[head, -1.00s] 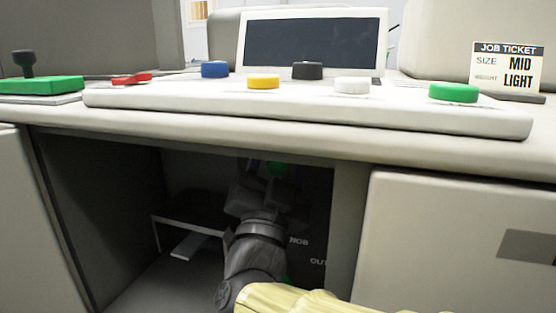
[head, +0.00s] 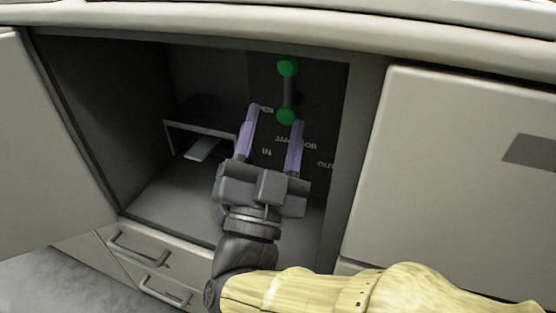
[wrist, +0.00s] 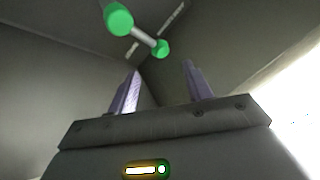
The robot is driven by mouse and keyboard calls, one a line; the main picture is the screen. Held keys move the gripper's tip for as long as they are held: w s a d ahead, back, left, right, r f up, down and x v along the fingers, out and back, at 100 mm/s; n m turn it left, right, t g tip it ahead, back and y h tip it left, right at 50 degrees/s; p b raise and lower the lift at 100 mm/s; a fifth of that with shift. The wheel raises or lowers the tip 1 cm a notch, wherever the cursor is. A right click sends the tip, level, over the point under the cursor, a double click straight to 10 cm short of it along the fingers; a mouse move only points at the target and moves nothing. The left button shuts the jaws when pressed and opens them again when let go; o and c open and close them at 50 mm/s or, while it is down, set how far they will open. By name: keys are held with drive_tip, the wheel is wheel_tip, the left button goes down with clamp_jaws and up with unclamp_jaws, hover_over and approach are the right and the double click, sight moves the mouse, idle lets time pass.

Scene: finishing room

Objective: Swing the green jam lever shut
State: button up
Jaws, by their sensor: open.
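The green jam lever (head: 288,92) is on the dark back panel inside the open cabinet bay. It has a grey bar with a green knob at each end and stands nearly upright in the head view. It also shows in the wrist view (wrist: 144,37), slanting above the fingers. My gripper (head: 275,114) is inside the bay, open and empty, its two purple fingers pointing at the panel. In the head view the lever's lower knob appears between and just beyond the fingertips. I cannot tell whether a finger touches it. The wrist view shows the fingers (wrist: 160,66) apart, with nothing between them.
White lettering, including "IN" and "OUT", marks the panel (head: 298,160). A small shelf-like bracket (head: 200,132) stands left in the bay. An open door (head: 45,140) bounds the left, a closed front (head: 450,180) the right. Drawers with handles (head: 140,250) lie below.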

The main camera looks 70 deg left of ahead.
drive_tip(key=v, duration=0.5)
drive_tip(key=shift+s+d+f, duration=0.1)
idle(0.5)
